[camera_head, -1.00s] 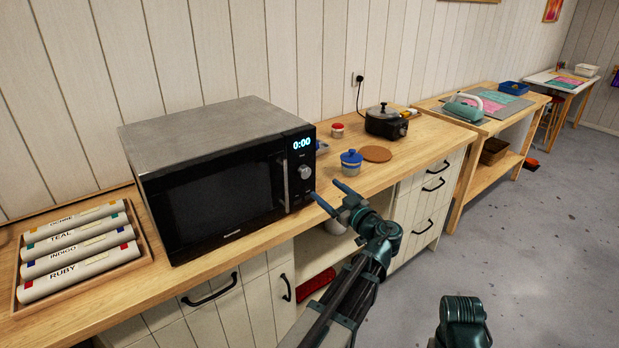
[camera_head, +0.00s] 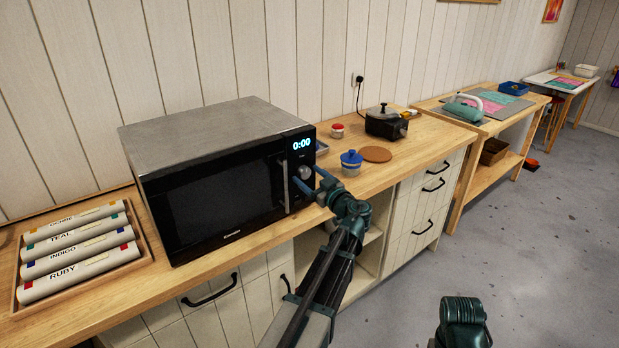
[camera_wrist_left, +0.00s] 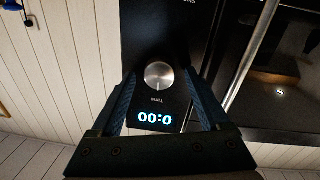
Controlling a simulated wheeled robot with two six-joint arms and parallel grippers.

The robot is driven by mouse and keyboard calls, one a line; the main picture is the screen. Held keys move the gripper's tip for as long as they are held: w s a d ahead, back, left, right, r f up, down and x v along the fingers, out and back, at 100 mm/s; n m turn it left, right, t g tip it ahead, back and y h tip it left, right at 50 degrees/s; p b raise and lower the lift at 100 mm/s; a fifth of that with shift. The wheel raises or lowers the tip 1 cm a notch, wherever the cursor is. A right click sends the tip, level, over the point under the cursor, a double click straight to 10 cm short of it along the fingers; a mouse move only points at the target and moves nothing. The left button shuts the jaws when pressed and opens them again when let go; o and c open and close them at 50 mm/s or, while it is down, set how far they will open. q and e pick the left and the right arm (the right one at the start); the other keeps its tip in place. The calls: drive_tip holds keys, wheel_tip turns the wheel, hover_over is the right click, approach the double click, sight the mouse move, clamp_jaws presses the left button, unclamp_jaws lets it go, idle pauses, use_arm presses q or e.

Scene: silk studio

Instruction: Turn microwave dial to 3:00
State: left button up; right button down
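The microwave (camera_head: 215,195) stands on the wooden counter, its door shut. Its display (camera_head: 301,144) reads 0:00. The round silver dial (camera_head: 304,172) sits below the display, and the left wrist view shows it whole (camera_wrist_left: 159,76) with the label "Time" beside it. My left gripper (camera_head: 311,181) is open at the microwave's control panel, its two blue fingers spread on either side of the dial. In the left wrist view the fingers (camera_wrist_left: 163,95) point toward the panel, with visible gaps between them and the dial. My right gripper is not in view; part of my right arm shows at the bottom.
A vertical door handle (camera_head: 285,186) is close left of the dial. A tray of labelled rolls (camera_head: 141,255) lies left.

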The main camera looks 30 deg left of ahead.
use_arm(q)
clamp_jaws()
drive_tip(key=shift+m, duration=0.3)
